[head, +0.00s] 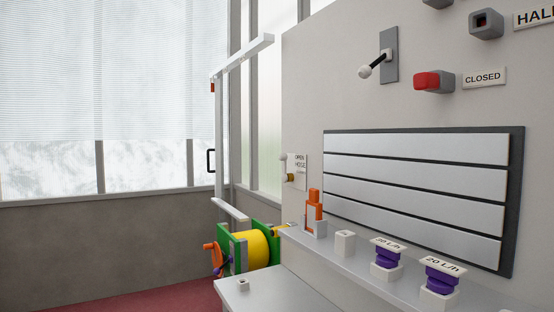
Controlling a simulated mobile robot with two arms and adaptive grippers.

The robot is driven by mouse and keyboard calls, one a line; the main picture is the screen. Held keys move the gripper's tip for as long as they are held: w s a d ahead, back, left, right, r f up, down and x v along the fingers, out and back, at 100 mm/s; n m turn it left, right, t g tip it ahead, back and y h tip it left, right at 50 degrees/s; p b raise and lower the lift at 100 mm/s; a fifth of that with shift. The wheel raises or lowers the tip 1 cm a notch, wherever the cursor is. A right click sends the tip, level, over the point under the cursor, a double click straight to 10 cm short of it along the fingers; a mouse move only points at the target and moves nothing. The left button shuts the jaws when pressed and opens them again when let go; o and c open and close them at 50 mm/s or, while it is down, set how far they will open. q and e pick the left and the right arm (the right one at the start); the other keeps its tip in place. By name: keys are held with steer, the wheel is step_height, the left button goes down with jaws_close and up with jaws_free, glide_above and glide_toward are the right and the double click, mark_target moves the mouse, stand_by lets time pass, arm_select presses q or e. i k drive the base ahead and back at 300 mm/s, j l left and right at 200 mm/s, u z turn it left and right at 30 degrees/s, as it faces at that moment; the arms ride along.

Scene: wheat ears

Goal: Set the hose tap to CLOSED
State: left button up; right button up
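A small fitting (288,172) with a white top and a brass-coloured part sits at the far left end of the wall, beside a small white label (300,171) that seems to read OPEN HOSE. A lever (372,66) with a white ball end and black stem sticks out from a grey wall plate (389,54); its ball points down and left. A red-faced grey block (433,82) is on the wall below and right of it, beside a sign reading CLOSED (484,77). I cannot tell for sure which fitting is the hose tap. Neither gripper is in view.
A slatted panel (415,170) hangs above a grey shelf (350,262) bearing an orange-and-white item (313,213) and purple pieces (386,258) labelled 20 L/h. A green-and-yellow reel (256,250) stands beyond a lower grey surface (275,297). A partly cut-off sign (535,17) is at top right.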

mark_target(283, 157)
steer(key=i+j, duration=0.3)
steer(key=i+j+z, duration=0.1)
steer(key=i+j, duration=0.2)
steer(key=j, duration=0.2)
steer(key=i+j, duration=0.3)
steer(key=j, duration=0.15)
steer(key=i+j, duration=0.3)
steer(key=i+j+z, duration=0.1)
steer(key=i+j, duration=0.2)
steer(key=j, duration=0.25)
steer(key=i+j, duration=0.25)
steer(key=j, duration=0.2)
steer(key=i+j+z, duration=0.1)
steer(key=i+j, duration=0.2)
steer(key=j, duration=0.15)
steer(key=i+j, duration=0.25)
steer(key=j, duration=0.25)
